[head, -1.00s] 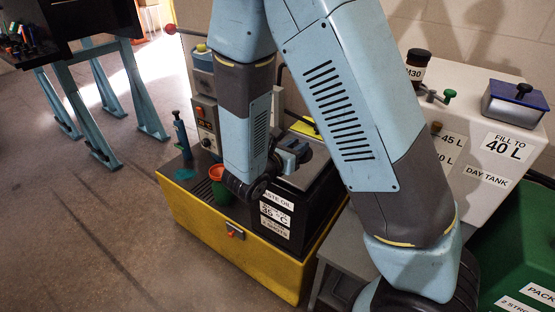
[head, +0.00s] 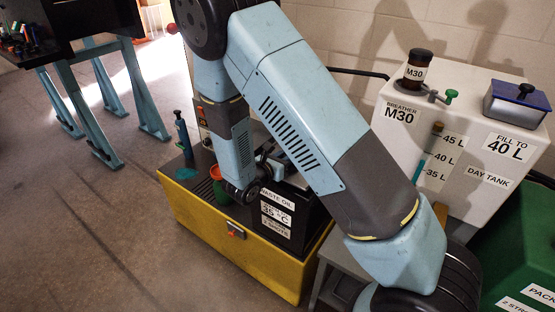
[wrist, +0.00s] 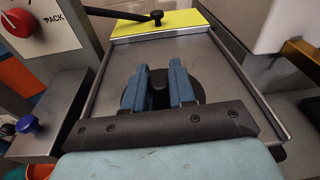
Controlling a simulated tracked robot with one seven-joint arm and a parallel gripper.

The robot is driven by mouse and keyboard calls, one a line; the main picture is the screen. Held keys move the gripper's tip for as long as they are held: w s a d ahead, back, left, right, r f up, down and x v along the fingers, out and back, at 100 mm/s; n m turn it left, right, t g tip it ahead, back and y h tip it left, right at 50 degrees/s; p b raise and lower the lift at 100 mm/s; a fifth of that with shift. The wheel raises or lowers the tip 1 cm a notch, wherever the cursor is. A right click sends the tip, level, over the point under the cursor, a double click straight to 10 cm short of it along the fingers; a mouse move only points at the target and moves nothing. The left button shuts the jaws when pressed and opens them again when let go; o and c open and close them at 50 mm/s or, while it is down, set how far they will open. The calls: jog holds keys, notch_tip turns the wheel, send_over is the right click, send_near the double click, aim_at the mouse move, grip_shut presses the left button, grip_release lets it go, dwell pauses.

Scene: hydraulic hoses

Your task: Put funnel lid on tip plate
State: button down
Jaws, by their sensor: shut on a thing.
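My gripper (wrist: 160,92) has its two blue fingers shut on the small upright knob of the round black funnel lid (wrist: 160,77). The lid's disc shows between and behind the fingers. It is over a rimmed grey metal plate (wrist: 228,92), which I take as the tip plate. I cannot tell whether the lid touches the plate or hangs just above it. In the head view my gripper (head: 270,168) is at the black waste oil box (head: 297,222), partly behind my arm, and the lid cannot be made out there.
A yellow plate (wrist: 160,22) with a black knob and lever lies along the grey plate's far edge. A panel with a red dial (wrist: 17,22) and a blue knob (wrist: 28,124) stand left. A green cup with an orange rim (head: 218,186) is beside the box. The white day tank (head: 460,150) stands right.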

jog(key=shift+f, duration=0.45)
jog(key=c, duration=0.9)
grip_release()
jog(key=shift+c, duration=0.2)
jog(key=v, duration=1.2)
